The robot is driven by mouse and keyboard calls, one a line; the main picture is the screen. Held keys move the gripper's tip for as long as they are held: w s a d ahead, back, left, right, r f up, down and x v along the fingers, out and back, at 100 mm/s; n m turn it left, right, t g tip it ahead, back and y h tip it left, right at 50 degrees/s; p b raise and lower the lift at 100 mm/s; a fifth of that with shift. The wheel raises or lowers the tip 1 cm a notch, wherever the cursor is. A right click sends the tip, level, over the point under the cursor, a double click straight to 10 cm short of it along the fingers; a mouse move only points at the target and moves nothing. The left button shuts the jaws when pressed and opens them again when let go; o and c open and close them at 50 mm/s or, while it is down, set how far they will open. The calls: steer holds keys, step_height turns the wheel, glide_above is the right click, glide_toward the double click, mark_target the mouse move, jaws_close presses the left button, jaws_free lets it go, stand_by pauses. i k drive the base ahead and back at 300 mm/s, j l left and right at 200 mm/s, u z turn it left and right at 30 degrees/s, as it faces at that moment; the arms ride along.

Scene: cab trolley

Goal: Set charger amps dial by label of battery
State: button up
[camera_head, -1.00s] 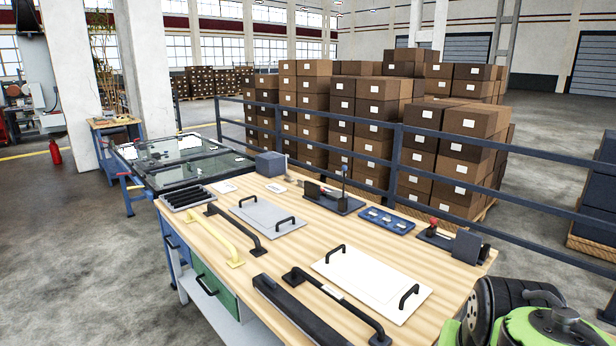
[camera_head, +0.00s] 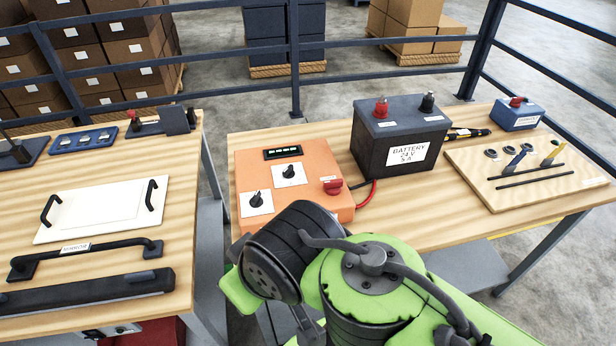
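The orange charger (camera_head: 315,160) lies on the right-hand wooden table. It has a small display (camera_head: 283,152) with green marks, two black dials on white plates, and a red knob (camera_head: 333,187). One dial (camera_head: 289,172) is near the display, the other dial (camera_head: 257,200) is nearer the front left; their markings are too small to read. The dark battery (camera_head: 377,150) stands upright right of the charger, with red and black terminals on top. Its white label (camera_head: 408,155) reads BATTERY, 24 V, 5 A. My green and black arm covers the front centre; my gripper's fingers do not show.
A second table (camera_head: 180,227) at left holds a white panel with handles (camera_head: 103,208) and black bars, with a gap between the tables. A board with tools (camera_head: 527,172) and a small blue box (camera_head: 517,115) are at right. A railing runs behind.

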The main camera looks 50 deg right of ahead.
mark_target(287, 173)
steer(key=z, duration=1.25)
